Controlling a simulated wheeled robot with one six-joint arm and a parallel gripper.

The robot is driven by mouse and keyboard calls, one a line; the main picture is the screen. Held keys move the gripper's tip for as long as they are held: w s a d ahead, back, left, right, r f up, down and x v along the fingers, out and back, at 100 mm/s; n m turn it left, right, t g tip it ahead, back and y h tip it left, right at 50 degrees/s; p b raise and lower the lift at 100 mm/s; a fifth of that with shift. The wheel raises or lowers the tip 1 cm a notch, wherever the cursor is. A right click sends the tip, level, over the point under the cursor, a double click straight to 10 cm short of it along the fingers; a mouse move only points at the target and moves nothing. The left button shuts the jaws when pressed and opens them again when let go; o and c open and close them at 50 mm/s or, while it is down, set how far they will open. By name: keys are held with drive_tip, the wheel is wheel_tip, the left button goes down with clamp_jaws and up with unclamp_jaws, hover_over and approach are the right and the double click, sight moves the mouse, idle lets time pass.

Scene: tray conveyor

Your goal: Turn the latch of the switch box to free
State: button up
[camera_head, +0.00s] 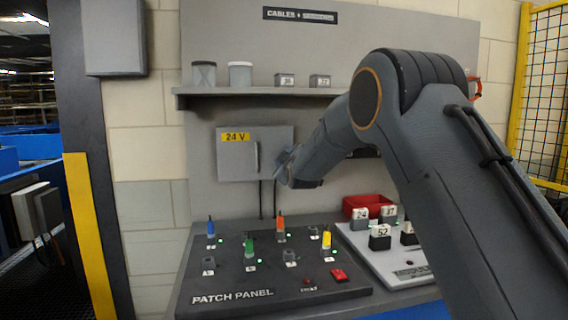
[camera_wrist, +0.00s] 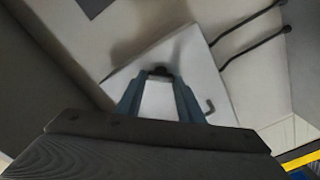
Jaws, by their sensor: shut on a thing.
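The switch box (camera_head: 235,168) is a grey box with a yellow 24 V label, on the grey back panel below the shelf. My gripper (camera_head: 283,162) is at the right side of its front. In the wrist view the box front (camera_wrist: 203,75) is a pale face. There, my gripper's two blue fingers (camera_wrist: 159,76) close on a small dark piece, the latch (camera_wrist: 159,71), at the box. The latch is mostly hidden by the fingers, and I cannot tell its angle. A thin handle (camera_head: 257,158) stands on the door beside my gripper.
Below is the patch panel (camera_head: 270,283) with several coloured plugs. To its right are a light board (camera_head: 410,272) with numbered blocks and a red bin (camera_head: 366,203). The shelf (camera_head: 262,91) above holds two cups and small blocks. Cables hang under the box.

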drive_tip(key=shift+a+f+n+b, duration=0.1)
drive_tip(key=shift+n+b, duration=0.35)
drive_tip(key=shift+n, duration=1.5)
drive_tip(key=shift+f+n+b, duration=0.1)
drive_tip(key=shift+n+b, duration=0.3)
drive_tip(key=shift+n, duration=1.55)
drive_tip(key=o, duration=1.1)
drive_tip(key=shift+c, duration=0.2)
drive_tip(key=shift+s, duration=0.15)
drive_tip(key=b+v, duration=0.1)
drive_tip(key=v, duration=0.6)
drive_tip(key=shift+s, duration=0.3)
